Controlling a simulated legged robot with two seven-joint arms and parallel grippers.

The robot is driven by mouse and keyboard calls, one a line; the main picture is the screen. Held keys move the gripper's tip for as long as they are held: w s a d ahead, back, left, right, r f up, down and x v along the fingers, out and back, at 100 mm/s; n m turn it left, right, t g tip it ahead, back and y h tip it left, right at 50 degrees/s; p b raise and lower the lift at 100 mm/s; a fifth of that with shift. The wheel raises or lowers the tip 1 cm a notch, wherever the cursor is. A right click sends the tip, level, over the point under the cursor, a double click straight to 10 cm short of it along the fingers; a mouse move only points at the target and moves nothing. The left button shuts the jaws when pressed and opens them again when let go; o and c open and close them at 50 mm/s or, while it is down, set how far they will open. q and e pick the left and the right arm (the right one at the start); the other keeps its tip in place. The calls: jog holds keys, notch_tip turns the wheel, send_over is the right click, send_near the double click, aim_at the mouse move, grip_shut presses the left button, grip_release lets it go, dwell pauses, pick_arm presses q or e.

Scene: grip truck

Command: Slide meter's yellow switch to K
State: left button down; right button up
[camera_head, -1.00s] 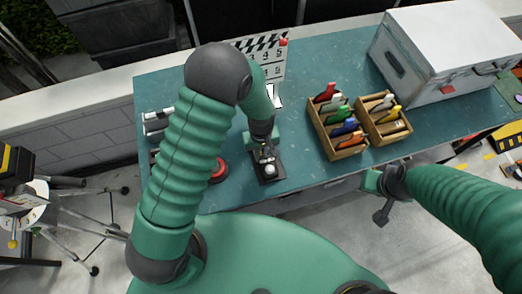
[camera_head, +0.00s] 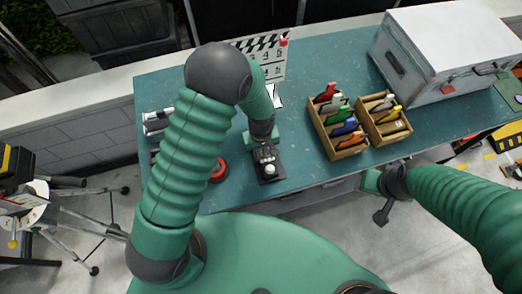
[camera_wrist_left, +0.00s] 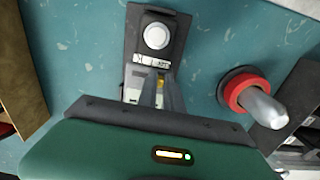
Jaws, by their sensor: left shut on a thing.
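The meter (camera_head: 265,179) is a small black device with a white dome, lying near the front edge of the teal table. In the left wrist view, the meter (camera_wrist_left: 132,45) shows its dome and a white label strip whose letters I cannot read clearly. My left gripper (camera_head: 264,151) is over the meter, and its narrow fingers (camera_wrist_left: 160,88) are shut just below the label. A bit of the yellow switch (camera_wrist_left: 160,80) shows between the fingertips; the rest is hidden. My right gripper (camera_head: 376,186) is off the table's front edge, away from the meter; its jaws are unclear.
A red-ringed object (camera_head: 219,170) stands left of the meter. Wooden boxes (camera_head: 338,152) with coloured-handled items are to the right, with a big white case (camera_head: 440,60) behind. A clapperboard (camera_head: 264,55) is at the back. The table between the meter and the boxes is clear.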

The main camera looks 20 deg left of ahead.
pick_arm(q)
jog(key=w+d, duration=0.1)
jog(key=d, duration=0.1)
jog(key=shift+w+d, duration=0.3)
jog(key=shift+w, duration=0.05)
jog(key=shift+w+d, duration=0.25)
jog(key=shift+d, duration=0.2)
jog(key=c, duration=1.5)
grip_release()
notch_tip(320, 180, up, 17)
jog(key=shift+f+b, duration=0.1)
jog(key=shift+b, duration=0.95)
